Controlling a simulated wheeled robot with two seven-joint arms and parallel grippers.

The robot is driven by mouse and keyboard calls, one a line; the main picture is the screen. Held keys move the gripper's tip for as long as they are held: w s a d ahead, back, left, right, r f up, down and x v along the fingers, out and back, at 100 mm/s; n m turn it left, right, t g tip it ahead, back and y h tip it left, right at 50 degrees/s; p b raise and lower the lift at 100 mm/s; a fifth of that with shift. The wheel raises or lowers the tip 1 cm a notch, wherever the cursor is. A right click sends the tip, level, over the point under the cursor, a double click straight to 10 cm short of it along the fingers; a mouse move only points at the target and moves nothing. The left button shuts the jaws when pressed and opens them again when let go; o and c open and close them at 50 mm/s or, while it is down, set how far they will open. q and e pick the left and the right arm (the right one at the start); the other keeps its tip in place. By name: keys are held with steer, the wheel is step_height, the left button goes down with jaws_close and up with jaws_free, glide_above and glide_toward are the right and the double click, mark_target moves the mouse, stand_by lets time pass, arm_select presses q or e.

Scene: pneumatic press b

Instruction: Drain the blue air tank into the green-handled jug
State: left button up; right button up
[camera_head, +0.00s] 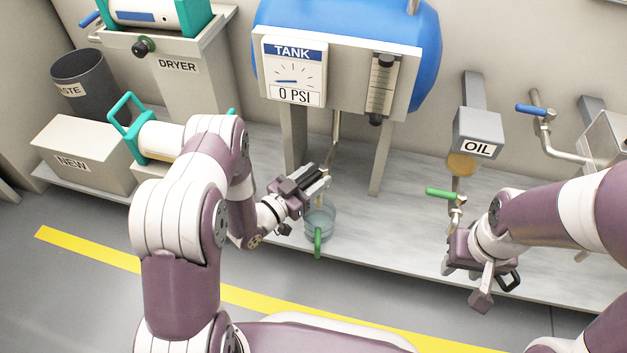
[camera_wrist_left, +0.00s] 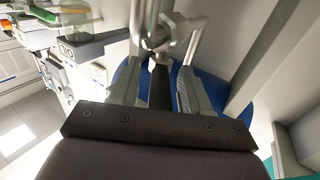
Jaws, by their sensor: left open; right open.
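The blue air tank (camera_head: 420,40) stands at the back centre, with a gauge panel (camera_head: 294,72) reading 0 PSI and a sight gauge (camera_head: 382,88). A drain pipe (camera_head: 335,135) comes down beneath it. The clear jug with a green handle (camera_head: 318,241) stands on the shelf below the pipe, handle toward me. My left gripper (camera_head: 320,180) is open at the drain, just above the jug, and partly hides it. In the left wrist view its fingers (camera_wrist_left: 157,85) straddle a dark handle (camera_wrist_left: 160,88) below a metal valve (camera_wrist_left: 160,30). My right gripper (camera_head: 487,278) is open and empty, low at the right.
A blue-levered tap (camera_head: 535,110) is further right. The DRYER (camera_head: 180,75), a NEW box (camera_head: 85,155) and a waste bin (camera_head: 88,85) stand left. Tank legs (camera_head: 380,160) flank the jug area.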

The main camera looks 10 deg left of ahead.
arm_select(q)
jaws_close()
steer(key=shift+w+a, duration=0.1)
steer(key=shift+w+a+m+g+h, duration=0.1)
steer(key=shift+a+m+g+h, duration=0.05)
steer(key=shift+m+g+h, duration=0.65)
steer(key=shift+w+a+m+g+h, duration=0.1)
steer(key=shift+m+g+h, duration=0.45)
steer(key=shift+h, duration=0.35)
steer(key=shift+w+a+m+g+h+b, duration=0.15)
steer(key=shift+w+m+g+h, duration=0.05)
steer(key=shift+m+g+h, duration=0.75)
steer(key=shift+w+a+m+g+h+b, duration=0.15)
steer(key=shift+m+g+h, duration=0.45)
steer(key=shift+g, duration=0.5)
jaws_free()
